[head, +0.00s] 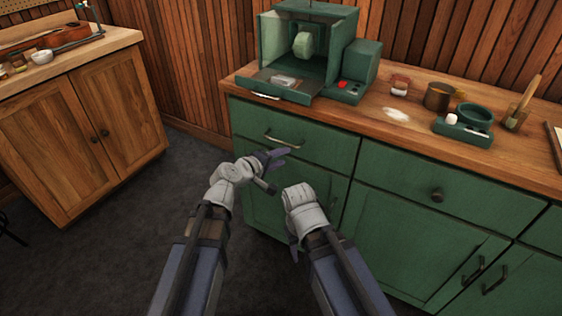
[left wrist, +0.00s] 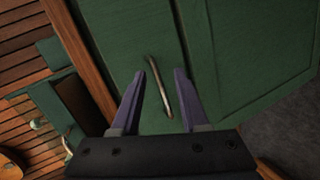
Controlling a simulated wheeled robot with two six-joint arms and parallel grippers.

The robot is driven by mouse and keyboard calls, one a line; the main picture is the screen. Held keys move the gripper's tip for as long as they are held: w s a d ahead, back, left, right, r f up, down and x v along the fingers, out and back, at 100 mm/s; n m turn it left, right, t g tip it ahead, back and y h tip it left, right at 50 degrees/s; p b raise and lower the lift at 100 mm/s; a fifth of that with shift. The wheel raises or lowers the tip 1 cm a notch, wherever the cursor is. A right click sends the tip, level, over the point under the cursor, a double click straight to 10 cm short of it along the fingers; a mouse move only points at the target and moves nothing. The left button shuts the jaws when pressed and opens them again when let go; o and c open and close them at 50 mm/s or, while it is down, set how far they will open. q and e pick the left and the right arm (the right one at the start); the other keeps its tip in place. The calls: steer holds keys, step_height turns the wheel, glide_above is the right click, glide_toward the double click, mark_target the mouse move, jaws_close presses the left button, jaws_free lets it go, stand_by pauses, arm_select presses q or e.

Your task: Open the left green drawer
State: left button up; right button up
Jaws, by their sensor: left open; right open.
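The left green drawer (head: 325,143) is in the upper left of the green cabinet, and its front looks flush with the cabinet. Its pale bar handle (head: 284,140) runs across the front. My left gripper (head: 276,157) is open just below and in front of the handle. In the left wrist view the handle (left wrist: 160,86) shows between the two purple fingers of the left gripper (left wrist: 164,74), running nearly lengthwise with them; I cannot tell whether they touch it. My right gripper (head: 294,252) hangs lower, in front of the cabinet door, its fingers mostly hidden by its own wrist.
The wooden counter (head: 400,115) above the drawer carries a green machine (head: 310,50), a brown cup (head: 437,97) and a green holder (head: 463,125). Another green drawer with a round knob (head: 437,195) is to the right. A wooden cabinet (head: 75,130) stands left; dark floor lies between.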

mark_target(281, 142)
arm_select(q)
steer(key=shift+w+d+f+n+t+y+b, duration=0.1)
steer(key=shift+w+f+n+t+b, duration=0.35)
steer(key=shift+w, duration=1.2)
steer(key=shift+w+a+f+n+t+y+b, duration=0.15)
steer(key=shift+w+n+t+b, duration=0.5)
steer(key=shift+w, duration=1.05)
steer(key=shift+w+d+f+n+t+y+b, duration=0.15)
steer(key=shift+w+f+n+t+b, duration=0.4)
steer(key=shift+w, duration=1.1)
steer(key=shift+r+g, duration=0.25)
arm_select(e)
step_height(281, 142, down, 5)
steer(key=shift+f, duration=0.1)
arm_select(q)
steer(key=shift+s, duration=0.1)
jaws_close()
